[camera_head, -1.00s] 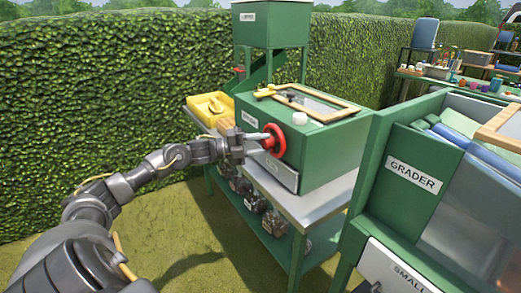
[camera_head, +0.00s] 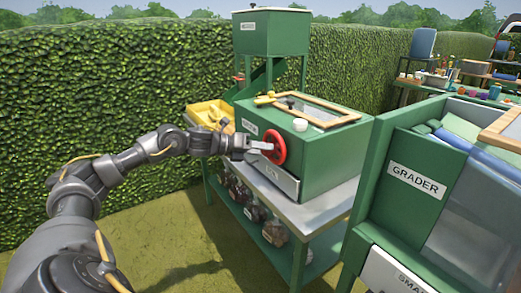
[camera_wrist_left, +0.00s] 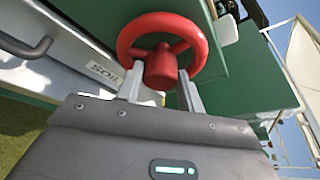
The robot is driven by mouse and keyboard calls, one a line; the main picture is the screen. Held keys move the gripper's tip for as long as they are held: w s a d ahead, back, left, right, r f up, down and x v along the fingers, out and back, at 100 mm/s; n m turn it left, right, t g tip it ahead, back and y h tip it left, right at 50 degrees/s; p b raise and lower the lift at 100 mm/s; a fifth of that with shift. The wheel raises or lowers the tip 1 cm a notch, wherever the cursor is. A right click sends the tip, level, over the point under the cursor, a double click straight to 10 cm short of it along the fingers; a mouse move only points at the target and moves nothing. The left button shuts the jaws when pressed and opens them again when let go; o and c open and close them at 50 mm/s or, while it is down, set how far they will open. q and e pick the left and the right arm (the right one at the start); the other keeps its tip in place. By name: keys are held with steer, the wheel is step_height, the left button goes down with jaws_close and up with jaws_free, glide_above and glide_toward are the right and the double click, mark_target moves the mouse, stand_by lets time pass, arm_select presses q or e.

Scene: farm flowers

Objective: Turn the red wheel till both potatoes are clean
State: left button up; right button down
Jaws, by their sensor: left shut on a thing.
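The red wheel (camera_head: 274,147) is on the front of the green washer box (camera_head: 318,150). In the left wrist view the wheel (camera_wrist_left: 162,22) has spokes and a thick red hub. My left gripper (camera_head: 256,147) is at the wheel from the left. In the left wrist view its two fingers (camera_wrist_left: 160,90) reach up on either side of the hub and rim, and it is shut on the wheel. No potatoes can be made out; the box's inside is hidden under the wood-framed lid (camera_head: 318,107). My right gripper is not in view.
Below the wheel is a drawer marked SOIL (camera_head: 277,178). A green hopper (camera_head: 271,32) stands behind the box, and a yellow tray (camera_head: 208,112) is to the left. The green grader (camera_head: 415,185) stands close on the right. A hedge (camera_head: 100,100) runs behind.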

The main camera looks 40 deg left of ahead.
arm_select(q)
steer(key=shift+m+y, duration=0.3)
steer(key=shift+m, duration=0.1)
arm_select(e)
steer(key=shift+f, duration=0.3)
arm_select(q)
steer(key=o, duration=1)
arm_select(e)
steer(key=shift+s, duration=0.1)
